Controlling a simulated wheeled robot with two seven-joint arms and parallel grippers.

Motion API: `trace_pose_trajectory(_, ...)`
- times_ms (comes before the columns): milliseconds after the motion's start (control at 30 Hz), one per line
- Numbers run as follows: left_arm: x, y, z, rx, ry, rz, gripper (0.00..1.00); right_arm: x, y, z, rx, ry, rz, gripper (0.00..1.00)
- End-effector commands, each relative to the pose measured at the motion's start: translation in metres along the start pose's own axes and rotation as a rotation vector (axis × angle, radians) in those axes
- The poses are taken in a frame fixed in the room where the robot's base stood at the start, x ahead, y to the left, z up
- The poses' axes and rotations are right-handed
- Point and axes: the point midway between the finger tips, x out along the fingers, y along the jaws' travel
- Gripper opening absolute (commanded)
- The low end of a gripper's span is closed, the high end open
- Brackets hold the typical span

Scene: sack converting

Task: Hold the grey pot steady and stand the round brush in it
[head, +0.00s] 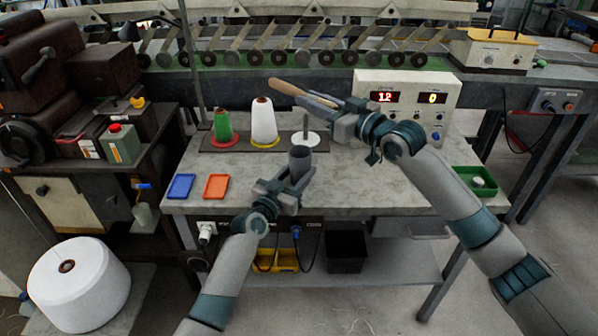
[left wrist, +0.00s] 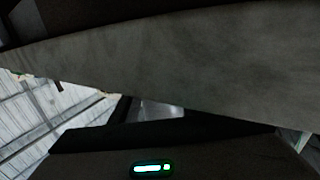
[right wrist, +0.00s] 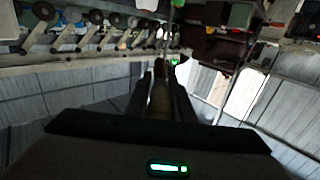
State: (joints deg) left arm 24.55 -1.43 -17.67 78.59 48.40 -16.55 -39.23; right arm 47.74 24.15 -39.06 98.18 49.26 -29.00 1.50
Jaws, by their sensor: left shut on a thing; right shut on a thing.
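The grey pot (head: 300,158) is a small dark grey cylinder near the middle of the table, upright with its opening up. My left gripper (head: 297,180) is shut on it from the front. Whether its base touches the table is hard to tell. My right gripper (head: 328,108) is shut on the round brush (head: 286,88), up and to the right of the pot. The brush's wooden handle sticks out to the left, lying nearly level. Its bristle end is not clear. The handle also shows between the fingers in the right wrist view (right wrist: 158,103). The pot is not recognisable in the left wrist view.
A green cone (head: 222,127) and a white cone (head: 263,122) stand behind the pot, with a white disc and spindle (head: 306,138) beside them. Blue (head: 181,186) and orange (head: 216,186) trays lie left. A display box (head: 408,92) stands behind the right gripper.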

Motion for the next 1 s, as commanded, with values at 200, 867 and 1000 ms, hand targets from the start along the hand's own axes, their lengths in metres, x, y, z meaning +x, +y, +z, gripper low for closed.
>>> trace_pose_trajectory(200,0.0,0.0,0.0,0.0,0.0,0.0,0.2,0.0,0.0,0.007,0.001,0.0,0.0,0.0)
trace_pose_trajectory(867,0.0,0.0,0.0,0.0,0.0,0.0,0.2,0.0,0.001,0.046,0.0,-0.001,0.001,0.0)
trace_pose_trajectory(1000,0.0,0.0,0.0,0.0,0.0,0.0,0.2,0.0,0.0,0.054,0.001,-0.001,0.001,0.0)
